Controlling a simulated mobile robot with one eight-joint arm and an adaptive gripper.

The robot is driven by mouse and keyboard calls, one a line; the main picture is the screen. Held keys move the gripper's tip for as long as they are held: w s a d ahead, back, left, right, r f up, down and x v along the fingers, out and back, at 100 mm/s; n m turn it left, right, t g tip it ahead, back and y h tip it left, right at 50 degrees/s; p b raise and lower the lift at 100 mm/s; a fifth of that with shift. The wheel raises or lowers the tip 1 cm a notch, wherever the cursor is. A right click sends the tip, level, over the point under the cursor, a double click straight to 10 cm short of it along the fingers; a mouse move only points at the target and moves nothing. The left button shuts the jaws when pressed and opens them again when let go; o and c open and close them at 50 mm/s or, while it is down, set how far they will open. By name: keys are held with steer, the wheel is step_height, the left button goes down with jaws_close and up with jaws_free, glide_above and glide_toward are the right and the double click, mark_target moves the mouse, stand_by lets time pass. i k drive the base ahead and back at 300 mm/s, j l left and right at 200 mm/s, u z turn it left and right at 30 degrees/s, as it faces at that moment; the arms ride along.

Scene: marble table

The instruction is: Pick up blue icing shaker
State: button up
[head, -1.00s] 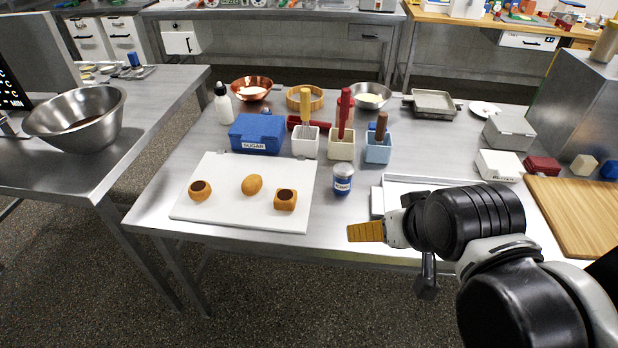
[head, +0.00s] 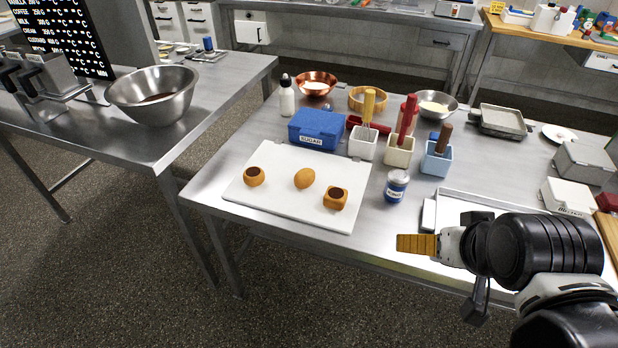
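The blue icing shaker (head: 396,187) is a small blue jar with a pale lid and a white label. It stands upright on the metal table, just right of the white board. My gripper (head: 402,244) is in front of the shaker and nearer to me, at the table's front edge, and is apart from it. Its orange-yellow fingers point left. From this side view I see them as one block, so I cannot tell whether they are open or shut. Nothing held shows at the fingertips.
A white board (head: 262,205) with several brown pastries lies left of the shaker. Behind it stand a blue sugar box (head: 318,127) and white, cream and light-blue utensil holders (head: 436,160). A metal tray (head: 478,208) lies right of the shaker, partly behind my arm.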

mark_target(398, 180)
steer(key=j+z, duration=0.25)
steer(key=z, duration=0.15)
steer(key=k+j+z, duration=0.15)
steer(key=z, duration=0.2)
steer(key=k+j+z, duration=0.15)
steer(key=z, duration=0.25)
steer(key=k+j+z, duration=0.15)
steer(key=z, duration=0.25)
